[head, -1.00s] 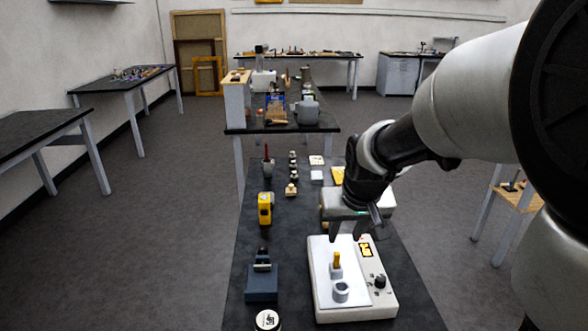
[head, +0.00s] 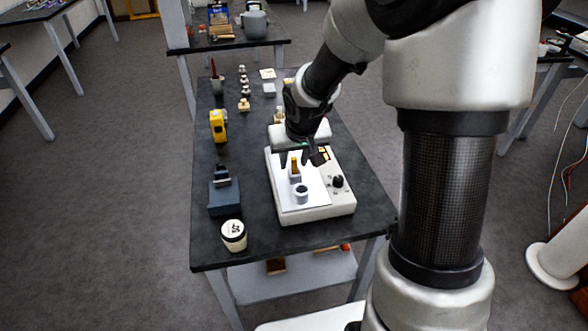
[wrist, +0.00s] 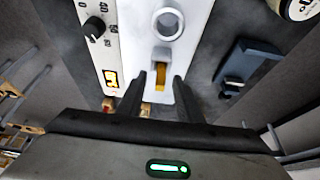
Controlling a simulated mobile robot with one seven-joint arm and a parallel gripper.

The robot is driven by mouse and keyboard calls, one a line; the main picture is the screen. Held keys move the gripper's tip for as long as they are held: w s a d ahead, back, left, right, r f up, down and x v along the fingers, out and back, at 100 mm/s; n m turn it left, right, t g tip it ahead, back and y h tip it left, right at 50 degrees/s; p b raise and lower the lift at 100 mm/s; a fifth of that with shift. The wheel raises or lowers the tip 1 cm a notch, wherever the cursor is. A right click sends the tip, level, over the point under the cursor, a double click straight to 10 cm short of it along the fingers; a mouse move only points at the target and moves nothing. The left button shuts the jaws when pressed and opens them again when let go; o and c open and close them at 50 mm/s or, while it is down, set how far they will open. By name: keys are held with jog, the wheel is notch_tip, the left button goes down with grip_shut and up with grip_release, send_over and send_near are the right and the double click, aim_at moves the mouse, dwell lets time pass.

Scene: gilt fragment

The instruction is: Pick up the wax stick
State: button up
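The wax stick (head: 295,167) is a short amber-yellow stick standing upright in a small grey holder on the white plate of a bench device (head: 325,207). My gripper (head: 297,160) is open above the device, its fingers pointing down, close to the stick. In the wrist view the stick (wrist: 160,72) shows between the two dark fingertips of the gripper (wrist: 161,79), with a gap on each side. No finger visibly touches it. I cannot tell how far down the fingertips reach along the stick.
A grey ring-shaped cup (head: 300,194) stands in front of the stick on the plate. A black knob (head: 337,181) is at right. A blue block stand (head: 223,195), a lidded jar (head: 233,235) and a yellow tool (head: 218,126) stand left on the dark table (head: 250,250).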

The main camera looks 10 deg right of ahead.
grip_shut()
